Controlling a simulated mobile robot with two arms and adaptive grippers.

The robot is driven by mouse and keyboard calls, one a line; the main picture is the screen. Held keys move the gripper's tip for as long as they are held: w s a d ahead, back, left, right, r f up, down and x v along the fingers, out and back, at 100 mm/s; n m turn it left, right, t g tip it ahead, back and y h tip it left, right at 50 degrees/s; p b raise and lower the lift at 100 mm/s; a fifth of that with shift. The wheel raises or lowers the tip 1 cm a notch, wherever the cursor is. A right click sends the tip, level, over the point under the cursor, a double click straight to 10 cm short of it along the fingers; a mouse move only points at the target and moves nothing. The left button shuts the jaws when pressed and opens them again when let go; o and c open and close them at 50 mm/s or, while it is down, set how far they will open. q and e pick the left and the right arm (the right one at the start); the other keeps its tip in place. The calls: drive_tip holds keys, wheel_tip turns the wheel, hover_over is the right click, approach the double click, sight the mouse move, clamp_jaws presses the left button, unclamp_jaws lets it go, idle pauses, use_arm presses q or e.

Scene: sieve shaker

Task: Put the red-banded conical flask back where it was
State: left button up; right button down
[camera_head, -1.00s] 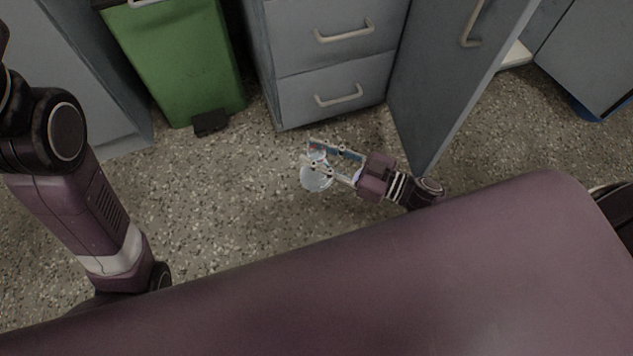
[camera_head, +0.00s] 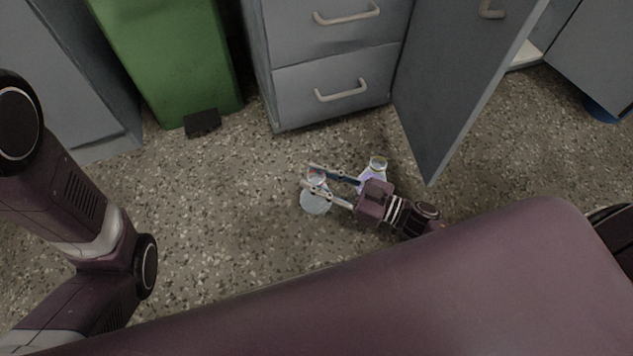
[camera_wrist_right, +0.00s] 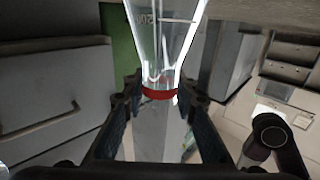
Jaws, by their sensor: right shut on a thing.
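The red-banded conical flask (camera_head: 315,203) is clear glass and hangs in my right gripper (camera_head: 313,174) in the head view, above the speckled floor. In the right wrist view the flask (camera_wrist_right: 166,40) shows large, its red band (camera_wrist_right: 160,94) between the fingers of my right gripper (camera_wrist_right: 160,98). The fingers are shut on it at the band. Only part of my left arm shows at the left of the head view; its gripper is out of frame.
A grey drawer unit (camera_head: 330,95) and an open cabinet door (camera_head: 450,90) stand behind. A green bin (camera_head: 170,60) with a black pedal is at the back left. The floor between is clear.

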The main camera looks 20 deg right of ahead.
drive_tip(key=shift+f, duration=0.15)
drive_tip(key=shift+f, duration=0.1)
drive_tip(key=c, duration=1.6)
unclamp_jaws()
